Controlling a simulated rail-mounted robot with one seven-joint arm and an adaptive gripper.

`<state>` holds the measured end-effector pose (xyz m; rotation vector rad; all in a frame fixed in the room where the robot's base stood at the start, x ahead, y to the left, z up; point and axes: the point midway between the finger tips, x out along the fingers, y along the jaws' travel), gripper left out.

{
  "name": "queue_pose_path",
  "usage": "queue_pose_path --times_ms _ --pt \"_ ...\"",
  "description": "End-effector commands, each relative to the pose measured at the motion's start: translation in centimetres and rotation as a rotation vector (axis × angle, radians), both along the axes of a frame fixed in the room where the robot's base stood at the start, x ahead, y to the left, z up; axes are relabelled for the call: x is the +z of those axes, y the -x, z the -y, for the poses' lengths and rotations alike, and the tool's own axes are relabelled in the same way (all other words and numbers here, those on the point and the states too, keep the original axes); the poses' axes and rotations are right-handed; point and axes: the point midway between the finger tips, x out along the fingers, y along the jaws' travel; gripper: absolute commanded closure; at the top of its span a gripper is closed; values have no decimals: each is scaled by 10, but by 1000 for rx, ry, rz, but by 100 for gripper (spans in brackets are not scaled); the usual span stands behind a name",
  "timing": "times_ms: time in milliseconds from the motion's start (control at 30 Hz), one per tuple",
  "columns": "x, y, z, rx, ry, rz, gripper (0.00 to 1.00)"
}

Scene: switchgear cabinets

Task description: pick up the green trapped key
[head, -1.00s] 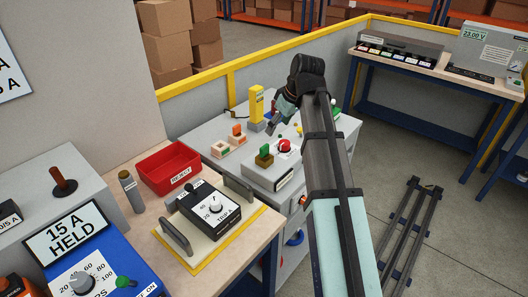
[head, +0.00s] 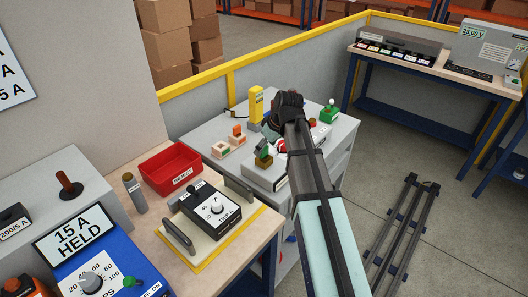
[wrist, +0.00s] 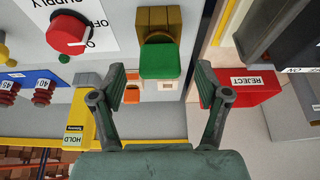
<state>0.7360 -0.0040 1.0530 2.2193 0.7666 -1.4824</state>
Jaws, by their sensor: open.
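The green trapped key (wrist: 158,60) sits in a brass-coloured block (wrist: 158,19) in the wrist view. My gripper (wrist: 162,84) is open and empty. In the wrist view its two fingers lie to either side of the key's lower end, with space on both sides. I cannot tell how deep the fingers reach around it.
The red supply knob (wrist: 68,34) is beside the key. A yellow HOLD unit (wrist: 80,115) and orange-and-white blocks (head: 237,137) stand near. The red reject bin (head: 171,168) is on the wooden bench at left. Another green-topped piece (head: 330,112) stands at the cabinet's back right.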

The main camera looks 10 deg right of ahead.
Motion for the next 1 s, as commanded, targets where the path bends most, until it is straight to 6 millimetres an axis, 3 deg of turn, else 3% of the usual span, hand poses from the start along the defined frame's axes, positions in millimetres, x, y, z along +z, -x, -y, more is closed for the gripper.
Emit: queue_pose_path --times_ms 200,500,700,1000 --pt "-17 -5 -5 0 1 -2 25" --pt "-20 -7 -5 0 0 0 25" --pt "-20 -7 -5 0 0 0 91" --pt "-20 -6 -5 0 0 0 91"
